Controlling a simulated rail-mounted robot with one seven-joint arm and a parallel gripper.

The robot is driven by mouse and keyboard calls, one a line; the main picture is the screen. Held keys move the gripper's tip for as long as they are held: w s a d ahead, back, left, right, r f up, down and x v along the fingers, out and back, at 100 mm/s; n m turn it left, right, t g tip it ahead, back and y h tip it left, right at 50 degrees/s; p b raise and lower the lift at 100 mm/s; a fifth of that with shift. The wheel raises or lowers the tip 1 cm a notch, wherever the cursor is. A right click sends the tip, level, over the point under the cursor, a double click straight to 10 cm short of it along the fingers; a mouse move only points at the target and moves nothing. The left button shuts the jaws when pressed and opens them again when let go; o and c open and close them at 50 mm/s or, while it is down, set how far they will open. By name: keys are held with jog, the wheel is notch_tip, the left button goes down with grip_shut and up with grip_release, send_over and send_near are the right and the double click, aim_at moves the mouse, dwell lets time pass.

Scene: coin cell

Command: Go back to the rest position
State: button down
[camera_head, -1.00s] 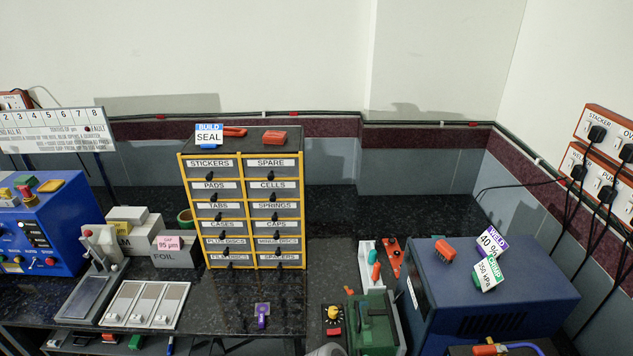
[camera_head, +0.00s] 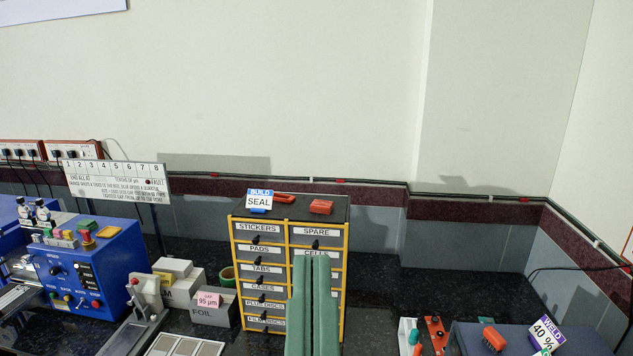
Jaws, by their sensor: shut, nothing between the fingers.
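The fingers lie side by side, shut and empty. They stand in front of the drawer cabinet (camera_head: 237,275) and hide part of its right column of drawers. The rest of my arm is below the picture.
A blue machine (camera_head: 110,270) stands at the left, with a foil box (camera_head: 212,314) beside the cabinet. A dark blue box (camera_head: 470,340) with an orange block (camera_head: 494,338) is at lower right. The counter between cabinet and box is clear at the back.

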notch_tip(320, 180, up, 18)
jog(key=p, duration=1.3)
jog(key=shift+w+r+p, duration=0.2)
jog(key=shift+r+p, duration=0.05)
jog(key=shift+p, duration=0.15)
jog(key=shift+f, duration=0.1)
